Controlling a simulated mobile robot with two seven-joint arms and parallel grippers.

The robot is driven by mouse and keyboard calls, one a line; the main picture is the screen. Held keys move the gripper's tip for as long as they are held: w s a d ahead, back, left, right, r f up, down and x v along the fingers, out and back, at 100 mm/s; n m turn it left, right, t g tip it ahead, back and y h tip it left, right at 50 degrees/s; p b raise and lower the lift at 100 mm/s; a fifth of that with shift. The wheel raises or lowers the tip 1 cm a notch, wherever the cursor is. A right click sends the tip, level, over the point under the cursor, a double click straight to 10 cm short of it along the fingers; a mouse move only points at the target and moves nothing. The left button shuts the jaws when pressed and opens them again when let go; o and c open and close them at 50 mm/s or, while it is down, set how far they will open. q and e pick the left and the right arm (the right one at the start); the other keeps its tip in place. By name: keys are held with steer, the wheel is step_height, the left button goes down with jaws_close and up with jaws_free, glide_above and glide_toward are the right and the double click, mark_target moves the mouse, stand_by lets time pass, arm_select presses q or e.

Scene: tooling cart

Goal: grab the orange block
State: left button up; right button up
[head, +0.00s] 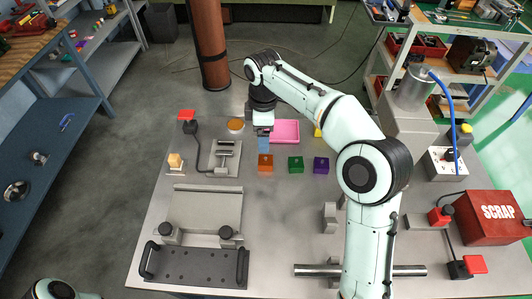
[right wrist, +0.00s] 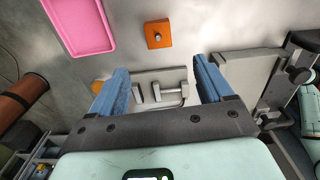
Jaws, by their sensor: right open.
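The orange block (head: 265,163) sits on the grey table at the left end of a short row of coloured blocks. In the right wrist view the orange block (right wrist: 158,34) has a small metal knob on top and lies beyond the fingertips, not between them. My right gripper (head: 264,143) is just behind the block in the head view, with blue fingers. In the right wrist view the right gripper (right wrist: 160,66) is open, with nothing held between its fingers. My left gripper is not in view.
A green block (head: 295,164) and a purple block (head: 321,164) stand to the right. A pink tray (head: 286,131) lies behind. A grey fixture with a handle (head: 225,158) is to the left. A red scrap box (head: 490,217) stands at the right. Table in front of the blocks is partly clear.

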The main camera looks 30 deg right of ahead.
mark_target(265, 158)
steer(key=f+b, duration=0.1)
steer(key=f, duration=0.6)
steer(key=shift+s+f, duration=0.15)
steer(key=shift+s, duration=0.05)
steer(key=shift+w+d+f+b, duration=0.1)
steer(key=shift+f+b, duration=0.15)
steer(key=shift+f, duration=1.2)
steer(key=shift+w+d+f+b, duration=0.1)
steer(key=shift+f+b, duration=0.15)
steer(key=shift+f, duration=1.15)
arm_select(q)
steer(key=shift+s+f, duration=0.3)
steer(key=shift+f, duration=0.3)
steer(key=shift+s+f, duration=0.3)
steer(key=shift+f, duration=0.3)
arm_select(e)
steer(key=c, duration=1.3)
